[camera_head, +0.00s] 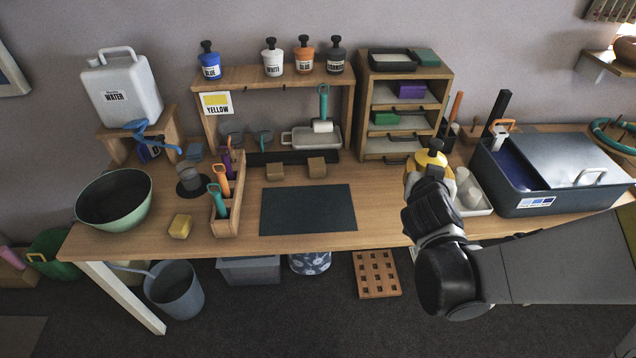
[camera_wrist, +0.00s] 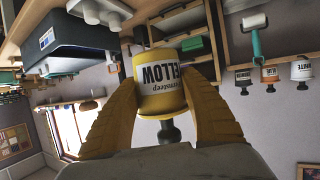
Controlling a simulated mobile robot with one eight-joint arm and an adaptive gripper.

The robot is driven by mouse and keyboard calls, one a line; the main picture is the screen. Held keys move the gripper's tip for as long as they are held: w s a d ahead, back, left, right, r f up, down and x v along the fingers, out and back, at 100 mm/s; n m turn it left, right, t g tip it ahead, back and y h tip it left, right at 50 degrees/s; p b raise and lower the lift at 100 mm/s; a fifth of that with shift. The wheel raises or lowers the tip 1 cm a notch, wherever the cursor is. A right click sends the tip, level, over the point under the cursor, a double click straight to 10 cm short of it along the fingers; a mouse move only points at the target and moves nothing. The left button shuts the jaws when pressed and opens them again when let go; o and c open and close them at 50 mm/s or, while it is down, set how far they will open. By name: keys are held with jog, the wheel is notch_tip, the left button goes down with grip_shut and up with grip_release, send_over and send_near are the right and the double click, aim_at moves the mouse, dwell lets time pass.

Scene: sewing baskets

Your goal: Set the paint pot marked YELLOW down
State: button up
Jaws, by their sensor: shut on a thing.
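The yellow paint pot (camera_wrist: 161,84) is in the wrist view, its label reading YELLOW upside down in that picture. My gripper (camera_wrist: 160,95) is shut on it, one finger on each side. In the head view the pot (camera_head: 428,160) shows its yellow body and black knob above my gripper (camera_head: 430,185), at the right part of the workbench. The pot's lower part is hidden behind my gripper there. A card marked YELLOW (camera_head: 216,104) hangs at the left end of the shelf (camera_head: 250,78).
Pots marked BLUE (camera_head: 209,64), WHITE (camera_head: 272,62) and others stand on the shelf, with a gap between blue and white. A dark mat (camera_head: 308,209) lies bare on the bench. A drawer unit (camera_head: 403,105) and a blue-grey bin (camera_head: 545,175) stand near my gripper.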

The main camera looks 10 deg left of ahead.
jog(key=w+a+f+n+g+y+b, duration=0.1)
jog(key=w+a+f+n+y, duration=0.2)
jog(key=a+f, duration=0.35)
jog(key=w+a+f+n+y+b, duration=0.2)
jog(key=w+a+f+n+y, duration=0.15)
jog(key=a, duration=0.65)
jog(key=w+a+f+n+g+y+b, duration=0.1)
jog(key=w+a+f+n+y, duration=0.2)
jog(key=a, duration=0.5)
jog(key=shift+y, duration=0.35)
jog(key=a+f+b, duration=0.1)
jog(key=a+f, duration=0.1)
jog(key=a, duration=0.2)
jog(key=s+a+f+b, duration=0.1)
jog(key=a+f+b, duration=0.1)
jog(key=a+f, duration=0.1)
jog(key=s+a+f+b, duration=0.1)
jog(key=a+f, duration=0.2)
jog(key=a, duration=0.2)
jog(key=shift+a+f+b, duration=0.15)
jog(key=shift+a+b, duration=0.05)
jog(key=shift+b, duration=0.1)
notch_tip(320, 180, down, 4)
jog(key=shift+f+b, duration=0.1)
jog(key=shift+b, duration=1.05)
jog(key=o, duration=1.3)
jog(key=shift+s+r, duration=0.1)
jog(key=shift+r, duration=0.15)
